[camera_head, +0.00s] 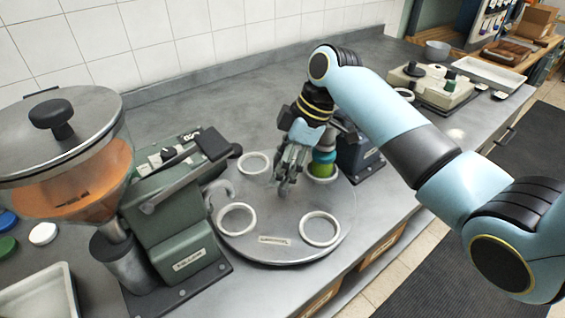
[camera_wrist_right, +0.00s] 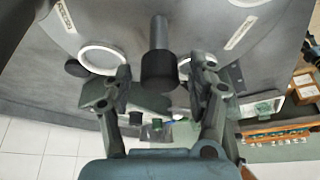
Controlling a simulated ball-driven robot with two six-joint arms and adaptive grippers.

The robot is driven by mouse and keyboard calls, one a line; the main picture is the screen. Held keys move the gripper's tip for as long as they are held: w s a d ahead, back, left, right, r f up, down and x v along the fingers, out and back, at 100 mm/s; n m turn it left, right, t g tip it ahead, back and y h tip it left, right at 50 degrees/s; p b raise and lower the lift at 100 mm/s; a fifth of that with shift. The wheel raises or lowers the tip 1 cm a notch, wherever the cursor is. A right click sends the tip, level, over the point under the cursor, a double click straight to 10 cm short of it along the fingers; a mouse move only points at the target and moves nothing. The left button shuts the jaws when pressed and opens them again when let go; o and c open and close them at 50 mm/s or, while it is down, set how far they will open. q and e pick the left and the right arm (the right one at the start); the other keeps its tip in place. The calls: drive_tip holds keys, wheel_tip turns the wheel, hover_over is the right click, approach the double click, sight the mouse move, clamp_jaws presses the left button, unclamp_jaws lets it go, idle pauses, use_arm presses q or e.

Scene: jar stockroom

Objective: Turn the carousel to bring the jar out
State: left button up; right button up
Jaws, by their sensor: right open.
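The grey round carousel (camera_head: 280,222) lies on the bench with several white rings on it. A green jar (camera_head: 322,168) with a teal upper part stands in the ring at its back right, partly hidden by my right gripper. My right gripper (camera_head: 283,186) is open, pointing down over the middle of the disc. In the right wrist view, a dark knob on a post (camera_wrist_right: 158,68) shows between the fingers of my right gripper (camera_wrist_right: 160,85), with a visible gap on each side. The disc (camera_wrist_right: 195,22) and a white ring (camera_wrist_right: 103,58) show beyond. My left gripper is out of view.
A green machine (camera_head: 178,225) with a hopper of orange contents (camera_head: 75,185) stands left of the carousel. Another dark machine (camera_head: 362,150) stands close behind its right side. A scale-like device (camera_head: 432,88) and a tray (camera_head: 488,73) are farther right. The bench behind is clear.

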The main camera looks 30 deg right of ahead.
clamp_jaws()
idle(0.5)
